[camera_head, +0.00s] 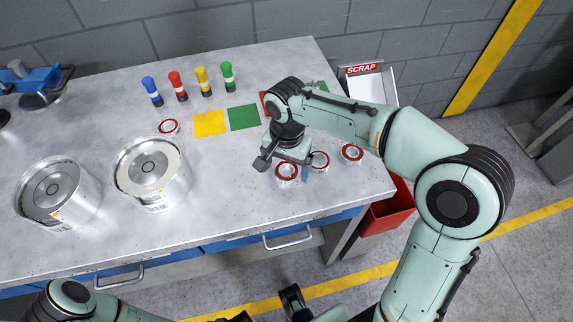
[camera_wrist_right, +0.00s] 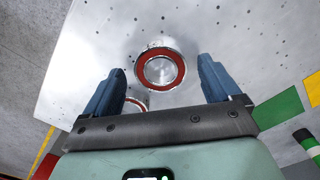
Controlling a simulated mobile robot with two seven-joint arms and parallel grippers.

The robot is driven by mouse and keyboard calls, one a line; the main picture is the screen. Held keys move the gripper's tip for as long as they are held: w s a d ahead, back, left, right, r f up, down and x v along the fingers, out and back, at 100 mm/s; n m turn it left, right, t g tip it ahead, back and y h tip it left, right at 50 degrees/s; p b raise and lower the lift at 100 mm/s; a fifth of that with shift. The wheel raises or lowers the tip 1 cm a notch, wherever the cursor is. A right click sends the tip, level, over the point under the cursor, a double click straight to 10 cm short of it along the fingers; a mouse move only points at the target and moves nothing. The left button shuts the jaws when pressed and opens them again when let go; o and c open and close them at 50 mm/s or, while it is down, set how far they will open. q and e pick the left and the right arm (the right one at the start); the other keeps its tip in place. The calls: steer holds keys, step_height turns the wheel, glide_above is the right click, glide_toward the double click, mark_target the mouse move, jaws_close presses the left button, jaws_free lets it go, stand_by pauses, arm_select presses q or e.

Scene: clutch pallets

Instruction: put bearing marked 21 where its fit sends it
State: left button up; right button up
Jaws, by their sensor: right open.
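Several bearings, silver rings with red faces, lie on the metal table. One bearing (camera_head: 287,173) is below my right gripper (camera_head: 283,166); others are the middle bearing (camera_head: 319,161), the right bearing (camera_head: 351,153) and the far-left bearing (camera_head: 168,127). No number is readable, so I cannot tell which is 21. In the right wrist view, my right gripper (camera_wrist_right: 160,82) is open and empty; a bearing (camera_wrist_right: 160,68) shows between its fingers, another bearing (camera_wrist_right: 136,104) partly behind its crossbar. My left arm shows at the bottom edge; its gripper's state is unclear.
Two metal drums (camera_head: 58,194) (camera_head: 151,172) stand at left. A yellow square (camera_head: 209,124), a green square (camera_head: 243,117) and a partly hidden red one lie behind. Several coloured markers stand at the back. A SCRAP bin (camera_head: 388,80) and a red bin (camera_head: 388,212) are at right.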

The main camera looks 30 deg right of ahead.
step_height(320, 180, up, 11)
steer(key=p, duration=0.2)
steer(key=shift+r, duration=0.2)
steer(key=shift+d, duration=0.1)
stand_by(0.3)
